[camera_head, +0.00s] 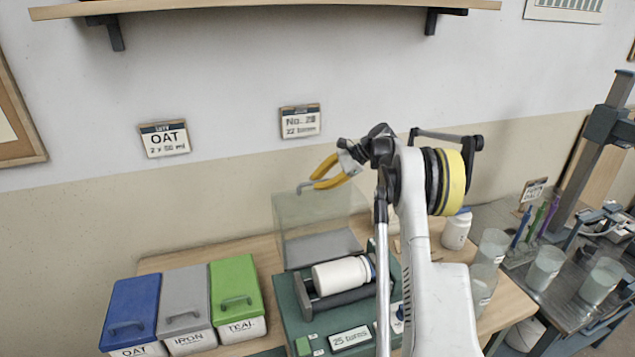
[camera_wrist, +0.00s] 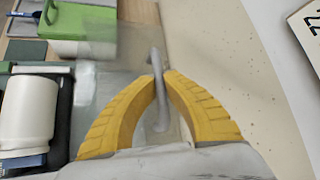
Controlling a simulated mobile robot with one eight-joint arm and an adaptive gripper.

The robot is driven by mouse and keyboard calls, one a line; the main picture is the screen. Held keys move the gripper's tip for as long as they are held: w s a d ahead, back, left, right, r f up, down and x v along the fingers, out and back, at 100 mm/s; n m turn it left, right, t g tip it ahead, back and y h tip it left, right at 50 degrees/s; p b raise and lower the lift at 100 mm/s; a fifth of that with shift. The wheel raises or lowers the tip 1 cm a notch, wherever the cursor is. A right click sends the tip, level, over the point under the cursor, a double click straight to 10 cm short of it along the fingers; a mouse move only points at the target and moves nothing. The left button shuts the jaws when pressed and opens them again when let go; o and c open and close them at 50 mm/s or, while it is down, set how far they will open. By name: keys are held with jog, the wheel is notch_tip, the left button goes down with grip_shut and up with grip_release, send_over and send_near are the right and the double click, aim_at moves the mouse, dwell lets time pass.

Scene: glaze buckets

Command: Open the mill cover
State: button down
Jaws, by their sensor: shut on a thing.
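The mill (camera_head: 290,312) is a green box on the wooden table, with a white jar (camera_head: 338,275) lying on its dark rollers. Its clear cover (camera_head: 305,220) stands raised behind the jar, with a grey handle (camera_head: 303,186) at its upper edge. My gripper (camera_head: 318,178) has yellow fingers and is at this handle. In the wrist view, the yellow fingers (camera_wrist: 160,95) close around the handle bar (camera_wrist: 157,65). The see-through cover (camera_wrist: 125,70) is faint there, and the jar (camera_wrist: 28,110) shows at the left. My arm hides the mill's right part.
Blue (camera_head: 130,308), grey (camera_head: 183,298) and green (camera_head: 235,285) lidded bins stand left of the mill. A white jar (camera_head: 456,230) and several clear beakers (camera_head: 545,268) are at the right. The wall is close behind, with sign cards and a shelf (camera_head: 270,6) above.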

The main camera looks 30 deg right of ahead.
jog(key=shift+w+f, duration=0.1)
jog(key=shift+f, duration=0.05)
dwell(0.3)
jog(key=c, duration=1.5)
grip_release()
jog(key=shift+o, duration=0.2)
jog(key=shift+d, duration=0.1)
jog(key=v, duration=1.2)
